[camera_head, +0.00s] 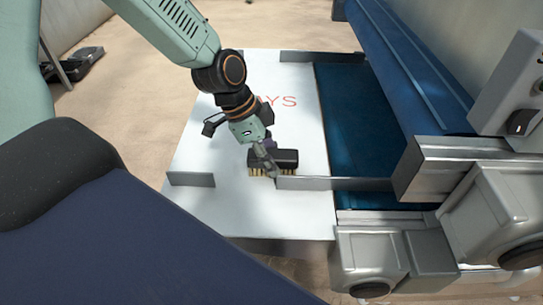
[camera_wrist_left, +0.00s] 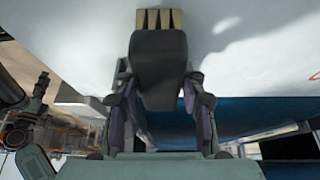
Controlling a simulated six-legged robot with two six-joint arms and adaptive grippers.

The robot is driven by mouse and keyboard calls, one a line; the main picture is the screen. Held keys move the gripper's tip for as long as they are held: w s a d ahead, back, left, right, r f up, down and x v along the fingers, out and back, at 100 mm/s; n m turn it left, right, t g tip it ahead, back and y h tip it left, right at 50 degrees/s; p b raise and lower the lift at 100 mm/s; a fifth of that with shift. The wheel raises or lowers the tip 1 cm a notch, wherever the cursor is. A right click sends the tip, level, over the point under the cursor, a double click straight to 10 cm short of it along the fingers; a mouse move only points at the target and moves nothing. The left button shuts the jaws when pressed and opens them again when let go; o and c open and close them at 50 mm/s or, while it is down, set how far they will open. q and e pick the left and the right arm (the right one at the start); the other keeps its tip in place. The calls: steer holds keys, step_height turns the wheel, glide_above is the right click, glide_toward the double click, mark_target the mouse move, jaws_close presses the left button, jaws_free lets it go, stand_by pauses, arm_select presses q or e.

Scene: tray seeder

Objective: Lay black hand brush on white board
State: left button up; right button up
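The black hand brush (camera_head: 287,158), with tan bristles pointing down, is over the lower middle of the white board (camera_head: 205,145). I cannot tell whether the bristles touch the board. My left gripper (camera_head: 266,165) reaches down to the brush. In the left wrist view the brush's black body (camera_wrist_left: 160,62) sits between the two fingers (camera_wrist_left: 158,92), which appear shut on its sides, with the bristles at the far end. Dark and green arm parts, apparently mine, show at that view's left edge. My right gripper cannot be made out clearly.
Thin metal guide rails (camera_head: 335,184) edge the board, one right beside the brush. A blue belt (camera_head: 360,130) and the grey machine housing (camera_head: 372,262) stand to the right. The board's left part is clear. A black object (camera_head: 78,65) lies on the floor at far left.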

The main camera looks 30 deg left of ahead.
arm_select(q)
steer(key=shift+o, duration=0.4)
steer(key=shift+d+r, duration=0.2)
steer(key=shift+d, duration=0.45)
steer(key=shift+a+f, duration=0.15)
steer(key=shift+a, duration=0.3)
steer(key=shift+d+r+p, duration=0.1)
steer(key=shift+r+p, duration=0.2)
steer(key=p+v, duration=0.7)
steer(key=v, duration=0.3)
steer(key=shift+d+r+p, duration=0.1)
steer(key=shift+d+p, duration=0.1)
steer(key=shift+p, duration=0.1)
steer(key=shift+s+a+r+p, duration=0.2)
steer(key=shift+a+r+p, duration=0.15)
steer(key=shift+r, duration=0.35)
arm_select(e)
step_height(320, 180, up, 9)
steer(key=shift+d+f, duration=0.15)
steer(key=shift+d, duration=0.2)
